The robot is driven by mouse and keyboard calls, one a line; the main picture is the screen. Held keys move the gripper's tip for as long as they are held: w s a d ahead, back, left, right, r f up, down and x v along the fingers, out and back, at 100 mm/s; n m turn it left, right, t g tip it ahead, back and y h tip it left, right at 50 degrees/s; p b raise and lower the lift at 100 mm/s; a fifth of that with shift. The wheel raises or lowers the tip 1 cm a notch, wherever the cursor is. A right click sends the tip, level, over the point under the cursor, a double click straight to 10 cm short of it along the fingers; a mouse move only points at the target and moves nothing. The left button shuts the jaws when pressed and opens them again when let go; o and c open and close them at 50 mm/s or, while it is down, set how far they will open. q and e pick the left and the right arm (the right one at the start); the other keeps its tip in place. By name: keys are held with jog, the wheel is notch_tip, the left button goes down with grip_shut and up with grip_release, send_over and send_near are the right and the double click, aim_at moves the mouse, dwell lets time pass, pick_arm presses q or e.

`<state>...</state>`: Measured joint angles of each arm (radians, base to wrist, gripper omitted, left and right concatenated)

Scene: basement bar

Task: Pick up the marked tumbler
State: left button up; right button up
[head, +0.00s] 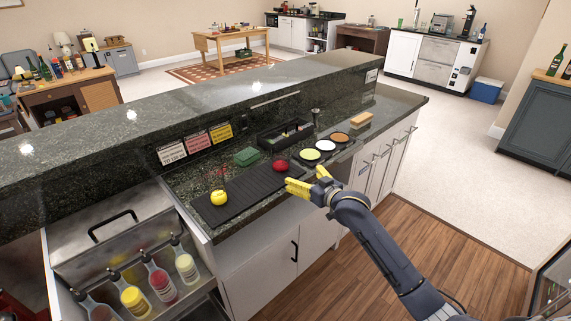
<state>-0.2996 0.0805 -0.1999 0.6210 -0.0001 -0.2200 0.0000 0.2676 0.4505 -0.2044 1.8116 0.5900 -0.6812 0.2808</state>
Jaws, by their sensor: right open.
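Faint red markings, seemingly on a clear tumbler (215,177), show at the left part of the black ribbed mat (250,189) on the counter. The glass outline is too small and faint to make out well. A yellow round fruit (218,198) sits on the mat just in front of it. A red round object (280,165) is at the mat's right end. My right gripper (306,182), with yellow fingers, is open and empty near the counter's front edge, to the right of the mat and well apart from the tumbler. My left gripper is not in view.
The raised ledge (200,110) runs behind. Bottles (161,284) stand in a metal well at lower left.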

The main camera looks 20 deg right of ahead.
aim_at(286, 166)
jog(key=x, duration=1)
jog(key=shift+w+a+f, duration=0.1)
jog(key=shift+w+f, duration=0.05)
jog(key=shift+w, duration=0.2)
jog(key=shift+x, duration=2.6)
jog(key=shift+a, duration=0.1)
jog(key=c, duration=1.4)
jog(key=shift+c, duration=0.9)
jog(key=shift+r, duration=0.4)
